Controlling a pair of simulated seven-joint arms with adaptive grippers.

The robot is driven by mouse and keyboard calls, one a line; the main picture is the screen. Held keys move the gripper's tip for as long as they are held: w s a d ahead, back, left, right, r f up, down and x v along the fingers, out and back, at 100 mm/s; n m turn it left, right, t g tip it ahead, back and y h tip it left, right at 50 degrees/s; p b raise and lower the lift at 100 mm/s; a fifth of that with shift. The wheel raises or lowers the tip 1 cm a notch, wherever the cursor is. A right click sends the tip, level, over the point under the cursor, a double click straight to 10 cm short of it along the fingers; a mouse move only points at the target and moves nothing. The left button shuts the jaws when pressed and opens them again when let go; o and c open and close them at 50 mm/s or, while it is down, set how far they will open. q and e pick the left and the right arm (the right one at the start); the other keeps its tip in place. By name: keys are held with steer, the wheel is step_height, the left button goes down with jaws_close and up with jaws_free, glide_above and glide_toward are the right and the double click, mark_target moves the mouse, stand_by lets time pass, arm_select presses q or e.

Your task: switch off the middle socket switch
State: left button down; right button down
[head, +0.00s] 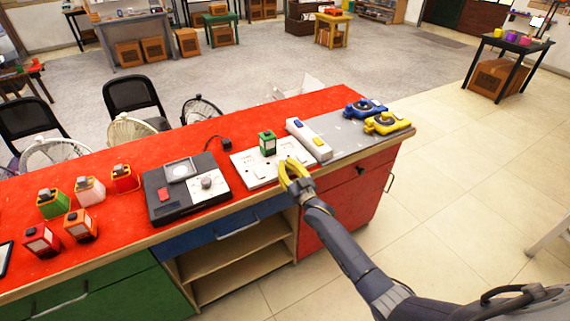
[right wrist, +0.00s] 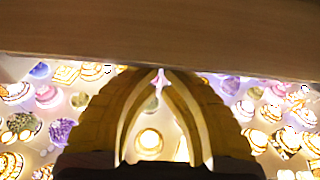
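A flat white panel (head: 249,174) lies on the red tabletop, with small marks on its face that look like socket openings and switches. A green block (head: 267,143) stands on its back middle part, perhaps plugged in. The middle switch is too small to tell apart, and its on or off state cannot be read. My right gripper (head: 286,168) is at the panel's front right edge. Its yellow fingers hide that corner; contact cannot be judged. In the right wrist view the fingertips (right wrist: 160,75) meet, with nothing held. My left gripper is out of view.
Right of the panel is a white bar (head: 309,139) with a blue and a yellow piece. Beyond are blue (head: 365,108) and yellow (head: 387,123) devices on a grey area. A dark box (head: 187,188) stands left. A wooden band (right wrist: 160,40) crosses the right wrist view.

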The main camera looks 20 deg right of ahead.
steer(key=shift+r, duration=0.1)
steer(key=shift+r, duration=0.3)
steer(key=r, duration=0.1)
steer(key=s+r, duration=0.1)
steer(key=r, duration=0.1)
steer(key=shift+s+d, duration=0.1)
steer(key=s+d+f, duration=0.1)
steer(key=s+f, duration=0.3)
steer(key=s, duration=0.4)
steer(key=shift+d+f, duration=0.2)
steer(key=shift+d, duration=0.2)
